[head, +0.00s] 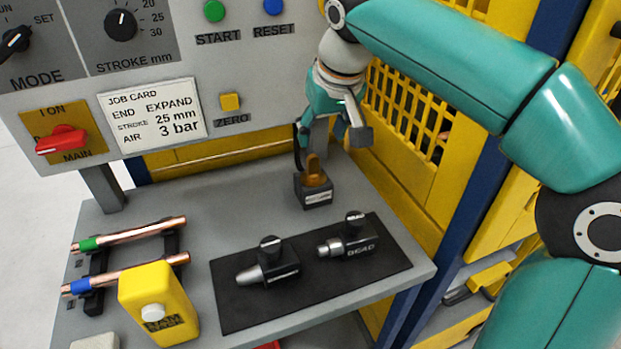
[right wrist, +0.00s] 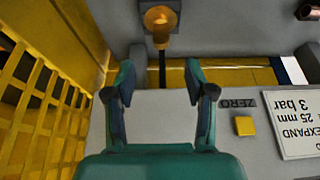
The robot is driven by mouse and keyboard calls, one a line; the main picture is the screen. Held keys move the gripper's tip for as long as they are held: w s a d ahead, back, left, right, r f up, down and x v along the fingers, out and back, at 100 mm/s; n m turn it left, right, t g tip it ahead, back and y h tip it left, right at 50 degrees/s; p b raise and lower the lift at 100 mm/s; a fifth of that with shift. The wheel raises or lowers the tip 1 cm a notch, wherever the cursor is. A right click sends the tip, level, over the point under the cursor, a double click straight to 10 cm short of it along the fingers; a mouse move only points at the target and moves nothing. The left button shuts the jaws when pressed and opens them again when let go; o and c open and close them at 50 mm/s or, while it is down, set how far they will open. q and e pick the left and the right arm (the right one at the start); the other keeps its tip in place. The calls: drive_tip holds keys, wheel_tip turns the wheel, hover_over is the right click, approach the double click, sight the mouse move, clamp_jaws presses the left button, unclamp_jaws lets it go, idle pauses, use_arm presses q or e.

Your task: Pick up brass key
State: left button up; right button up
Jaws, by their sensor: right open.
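The brass key (head: 313,172) stands upright in a small dark block (head: 313,194) at the back of the grey bench. Its rounded brass head also shows at the top of the right wrist view (right wrist: 160,22). My right gripper (head: 329,147) is open and empty, just above and behind the key in the head view. In the right wrist view the two fingers (right wrist: 160,78) stand apart, with the key beyond their tips and roughly centred between them. The key is not touched in that view. My left gripper is not in view.
The grey control panel (head: 230,62) with knobs and buttons rises behind the bench. A yellow mesh guard (head: 405,110) stands close on the right. A black mat (head: 235,290) with two black tools, copper tubes (head: 140,232) on a rack and a yellow box (head: 160,303) lie in front.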

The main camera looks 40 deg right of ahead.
sight(314, 157)
drive_tip(key=b+x, duration=0.1)
drive_tip(key=x, duration=0.9)
drive_tip(key=shift+w+f, duration=0.1)
clamp_jaws()
